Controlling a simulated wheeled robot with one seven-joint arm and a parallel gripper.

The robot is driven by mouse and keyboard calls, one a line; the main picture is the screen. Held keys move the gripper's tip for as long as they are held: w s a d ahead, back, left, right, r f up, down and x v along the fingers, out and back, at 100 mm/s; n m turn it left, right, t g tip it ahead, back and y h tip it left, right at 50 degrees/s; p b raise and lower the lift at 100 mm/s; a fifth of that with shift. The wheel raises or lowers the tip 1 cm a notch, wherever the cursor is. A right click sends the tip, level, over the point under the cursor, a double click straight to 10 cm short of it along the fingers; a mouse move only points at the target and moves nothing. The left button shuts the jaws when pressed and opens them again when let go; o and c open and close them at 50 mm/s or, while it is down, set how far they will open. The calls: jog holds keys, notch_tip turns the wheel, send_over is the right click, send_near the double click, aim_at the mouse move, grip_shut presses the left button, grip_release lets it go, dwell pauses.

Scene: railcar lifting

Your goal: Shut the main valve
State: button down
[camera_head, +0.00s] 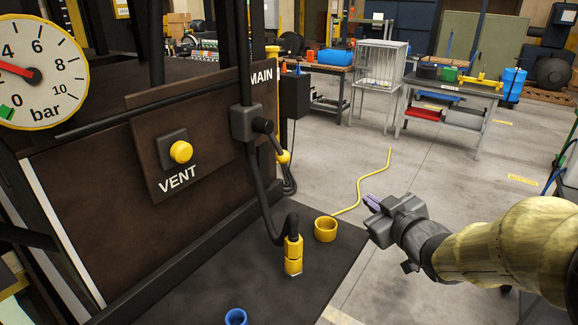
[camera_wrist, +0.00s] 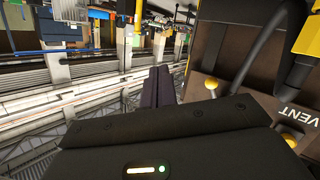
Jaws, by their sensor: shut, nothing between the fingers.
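The main valve (camera_head: 247,123) is a dark block on a black pipe below the white MAIN label (camera_head: 261,76). A dark lever slants down and right from it to a yellow knob (camera_head: 284,156). My gripper (camera_head: 371,203) is right of and below the knob, apart from it, with its purple fingers together and empty. In the wrist view the fingers (camera_wrist: 159,87) are closed against each other.
A yellow VENT button (camera_head: 181,152) sits on the brown panel, also in the wrist view (camera_wrist: 290,142). A gauge (camera_head: 36,72) has a red needle pointing left. A yellow-ended hose (camera_head: 293,255) hangs beside a yellow cup (camera_head: 326,229). Floor between panel and tables is mostly clear.

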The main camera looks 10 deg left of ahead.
jog(key=s+d+f+m+g+h, duration=0.6)
jog(key=d+f, duration=0.3)
jog(key=f, duration=0.3)
jog(key=s+f+m+g+h, duration=0.1)
jog(key=s+f+m+g, duration=0.3)
jog(key=s, duration=0.8)
jog(key=shift+d+f+g, duration=0.35)
jog(key=shift+f+g, duration=0.05)
jog(key=shift+f, duration=0.5)
jog(key=shift+w, duration=0.1)
